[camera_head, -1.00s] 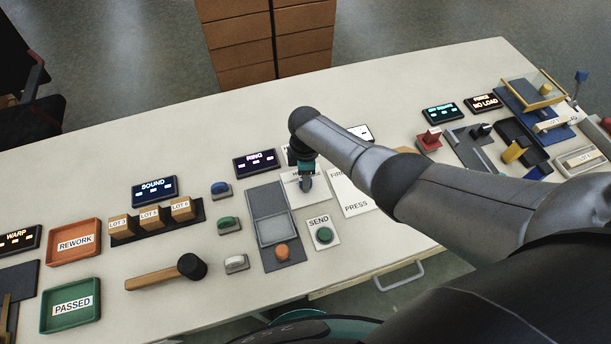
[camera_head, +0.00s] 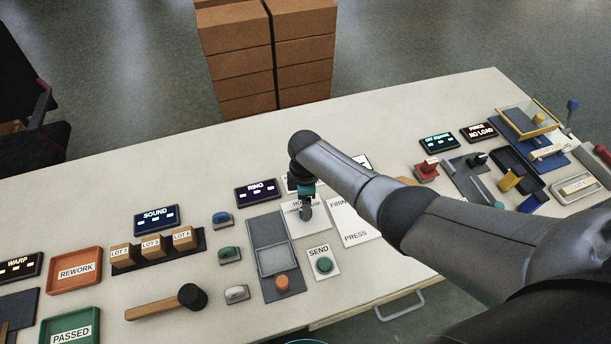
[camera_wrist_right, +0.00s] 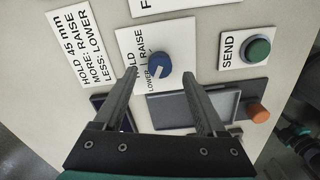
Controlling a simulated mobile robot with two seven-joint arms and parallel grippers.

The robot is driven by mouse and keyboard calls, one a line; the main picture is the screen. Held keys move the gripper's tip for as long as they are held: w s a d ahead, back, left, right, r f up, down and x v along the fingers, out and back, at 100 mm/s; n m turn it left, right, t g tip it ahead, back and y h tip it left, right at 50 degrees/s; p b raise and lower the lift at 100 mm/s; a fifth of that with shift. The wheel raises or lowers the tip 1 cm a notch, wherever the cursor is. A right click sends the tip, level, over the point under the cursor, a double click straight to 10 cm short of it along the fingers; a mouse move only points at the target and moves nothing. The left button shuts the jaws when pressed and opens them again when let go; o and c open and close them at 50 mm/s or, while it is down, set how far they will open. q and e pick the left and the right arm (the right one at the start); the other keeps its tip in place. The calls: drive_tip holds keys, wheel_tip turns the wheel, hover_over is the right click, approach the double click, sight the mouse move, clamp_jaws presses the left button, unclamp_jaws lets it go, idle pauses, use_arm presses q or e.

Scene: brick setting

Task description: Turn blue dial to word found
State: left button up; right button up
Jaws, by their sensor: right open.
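In the right wrist view the blue dial (camera_wrist_right: 158,64) sits on a white panel (camera_wrist_right: 130,42) marked with LOWER and RAISE. A white pointer mark on the dial faces the LOWER side. My right gripper (camera_wrist_right: 160,68) is open, with one finger on each side of the dial; I cannot tell if either touches it. A card (camera_wrist_right: 78,45) beside it reads HOLD 45 mm, MORE: RAISE, LESS: LOWER. In the head view my right gripper (camera_head: 305,210) points down over the panel (camera_head: 317,222) and hides the dial. My left gripper is not in view.
A SEND plate with a green button (camera_head: 324,265) and a grey tray unit (camera_head: 265,230) with an orange button (camera_head: 282,283) lie close by. Several displays, including RING (camera_head: 257,192), stand behind. A mallet (camera_head: 165,303) lies to the left.

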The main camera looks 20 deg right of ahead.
wheel_tip(320, 180, up, 12)
drive_tip(key=p, duration=0.3)
drive_tip(key=shift+r+p, duration=0.15)
drive_tip(key=shift+p, duration=0.15)
drive_tip(key=shift+s, duration=0.1)
